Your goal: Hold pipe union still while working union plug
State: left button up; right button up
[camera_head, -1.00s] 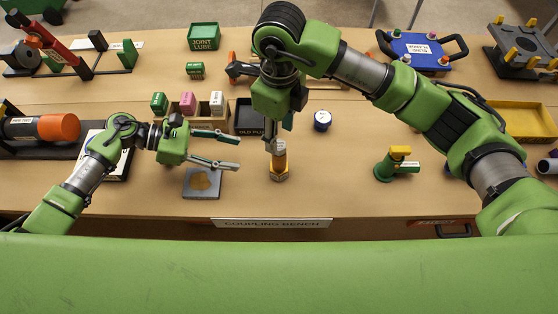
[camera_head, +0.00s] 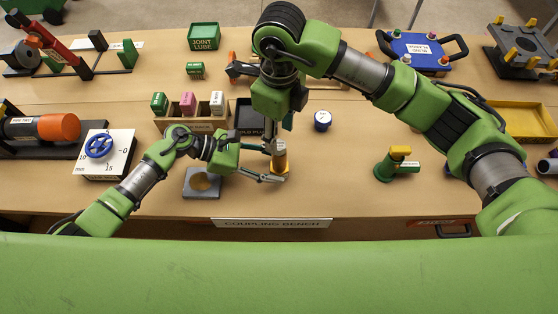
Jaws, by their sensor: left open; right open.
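The pipe union (camera_head: 280,172) stands upright near the front middle of the bench, with a yellow-orange foot and a brassy body. The union plug at its top is mostly hidden by my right gripper. My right gripper (camera_head: 275,143) points straight down over the top of the union, its fingers open around the upper end. My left gripper (camera_head: 274,164) reaches in from the left, low and level. Its open fingers lie on the far and near sides of the union's body. I cannot tell whether either finger touches it.
A grey pad with a tan disc (camera_head: 203,182) lies under my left arm. Bench between union and green stand is clear.

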pick_arm(q)
jog(key=shift+d+f, duration=0.2)
jog(key=shift+d, duration=0.2)
jog(key=c, duration=0.9)
jog(key=shift+c, duration=0.2)
jog(key=shift+s+a+f, duration=0.1)
jog(key=shift+f, duration=0.1)
pick_arm(e)
jog(key=shift+f, duration=0.1)
pick_arm(q)
jog(key=shift+o, duration=1.1)
jog(key=shift+c, duration=1.1)
